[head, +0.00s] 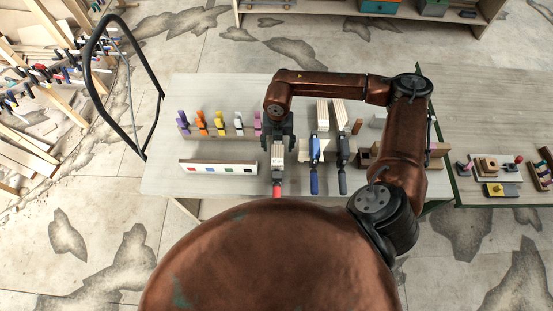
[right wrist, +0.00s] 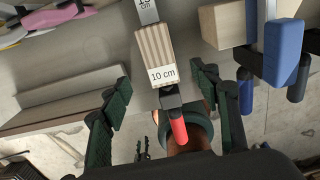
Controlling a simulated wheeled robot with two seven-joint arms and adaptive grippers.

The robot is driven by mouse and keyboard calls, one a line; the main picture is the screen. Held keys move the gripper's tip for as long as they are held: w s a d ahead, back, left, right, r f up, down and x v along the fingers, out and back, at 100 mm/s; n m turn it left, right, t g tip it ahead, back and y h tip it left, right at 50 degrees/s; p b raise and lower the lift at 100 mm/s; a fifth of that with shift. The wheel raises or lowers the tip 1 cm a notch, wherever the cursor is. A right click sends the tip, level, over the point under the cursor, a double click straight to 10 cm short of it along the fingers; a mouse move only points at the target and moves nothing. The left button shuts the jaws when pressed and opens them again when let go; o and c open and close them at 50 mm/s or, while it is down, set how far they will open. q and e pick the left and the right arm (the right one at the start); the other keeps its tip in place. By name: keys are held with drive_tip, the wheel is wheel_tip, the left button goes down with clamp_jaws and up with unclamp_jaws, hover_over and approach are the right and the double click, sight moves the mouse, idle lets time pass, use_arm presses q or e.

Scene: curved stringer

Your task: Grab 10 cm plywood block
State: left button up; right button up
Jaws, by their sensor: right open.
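The plywood block (right wrist: 152,47) has striped layers and a white "10 cm" label on its near end in the right wrist view. In the head view the block (head: 277,150) is partly hidden under my right gripper (head: 279,143). In the right wrist view my right gripper (right wrist: 159,80) is open, with one dark green-padded finger on each side of the block's near end and gaps on both sides. A red-handled clamp (right wrist: 178,130) lies at that near end. My left gripper is not in view.
The grey table (head: 225,148) also bears a clamp with a blue handle (head: 314,183), one with a black handle (head: 342,183), and longer plywood blocks (head: 339,113). A row of coloured pieces (head: 220,123) and a white strip (head: 217,167) lie to the left.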

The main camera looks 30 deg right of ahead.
sight(278, 156)
drive_tip(key=shift+f, duration=0.6)
wheel_tip(278, 156, down, 2)
drive_tip(key=shift+s+f, duration=0.1)
drive_tip(key=shift+f+p, duration=0.3)
drive_tip(key=shift+p, duration=0.15)
wheel_tip(278, 156, down, 4)
drive_tip(key=shift+a+f+p, duration=0.1)
drive_tip(key=shift+f+p, duration=0.1)
drive_tip(key=shift+p, duration=0.65)
drive_tip(key=shift+f, duration=0.2)
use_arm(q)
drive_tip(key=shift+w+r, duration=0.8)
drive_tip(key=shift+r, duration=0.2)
use_arm(e)
drive_tip(key=shift+c, duration=0.7)
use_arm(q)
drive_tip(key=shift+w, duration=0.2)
use_arm(e)
drive_tip(key=c, duration=1.2)
drive_tip(key=shift+r, duration=0.1)
